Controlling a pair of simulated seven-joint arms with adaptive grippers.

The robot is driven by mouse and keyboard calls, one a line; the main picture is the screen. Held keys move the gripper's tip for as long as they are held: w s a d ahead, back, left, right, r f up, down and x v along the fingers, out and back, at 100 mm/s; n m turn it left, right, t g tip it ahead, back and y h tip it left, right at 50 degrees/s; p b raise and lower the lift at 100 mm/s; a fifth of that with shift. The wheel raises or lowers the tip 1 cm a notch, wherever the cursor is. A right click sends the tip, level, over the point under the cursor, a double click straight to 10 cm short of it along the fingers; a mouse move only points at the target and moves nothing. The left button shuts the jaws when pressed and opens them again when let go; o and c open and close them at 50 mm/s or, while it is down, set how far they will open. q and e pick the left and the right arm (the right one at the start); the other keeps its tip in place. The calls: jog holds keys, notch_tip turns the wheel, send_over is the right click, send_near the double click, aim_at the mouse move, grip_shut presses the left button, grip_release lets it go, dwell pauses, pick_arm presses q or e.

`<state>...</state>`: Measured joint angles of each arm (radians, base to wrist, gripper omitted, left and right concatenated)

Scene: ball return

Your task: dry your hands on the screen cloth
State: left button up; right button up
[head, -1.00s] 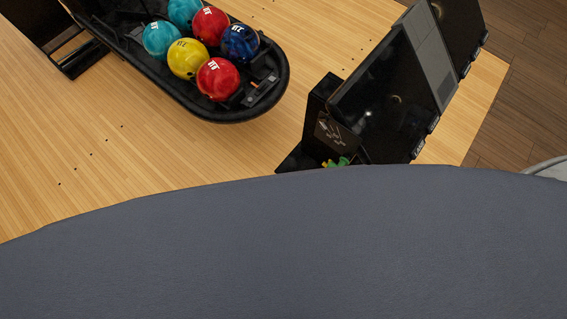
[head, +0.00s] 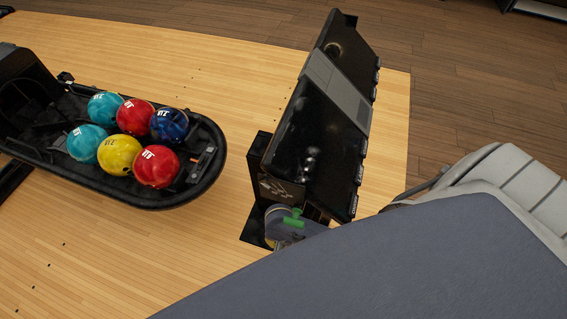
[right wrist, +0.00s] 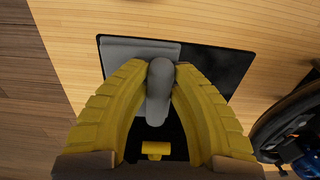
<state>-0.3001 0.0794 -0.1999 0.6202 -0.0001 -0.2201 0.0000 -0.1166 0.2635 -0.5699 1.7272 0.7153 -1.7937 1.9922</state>
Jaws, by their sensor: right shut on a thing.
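The black screen unit (head: 320,125) stands tilted on its stand on the wooden lane, with a flat grey strip (head: 340,91) across its middle. I cannot tell whether this strip is the cloth. In the head view my right gripper (head: 284,224) shows partly, low beside the screen's stand, with a green part on it. In the right wrist view its yellow fingers (right wrist: 160,75) are shut on a grey rounded thing (right wrist: 157,102). Beyond them a flat light grey patch (right wrist: 130,50) lies against a black panel (right wrist: 215,65). My left gripper is not in view.
The black ball return (head: 215,150) holds several coloured balls, left of the screen. A large blue-grey form hides the lower right of the head view. The lane between ball return and screen is clear. Dark wood flooring (head: 440,90) lies beyond.

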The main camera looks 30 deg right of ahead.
jog(key=shift+w+d, duration=0.7)
jog(key=shift+d, duration=0.05)
jog(key=shift+d+f, duration=0.1)
jog(key=shift+f, duration=2.85)
jog(key=shift+w+d+f, duration=0.25)
jog(key=shift+w+f, duration=0.05)
jog(key=shift+f, duration=0.05)
jog(key=shift+f, duration=0.1)
jog(key=o, duration=0.9)
jog(key=shift+o, duration=0.2)
jog(key=r, duration=1.7)
jog(key=shift+w, duration=0.2)
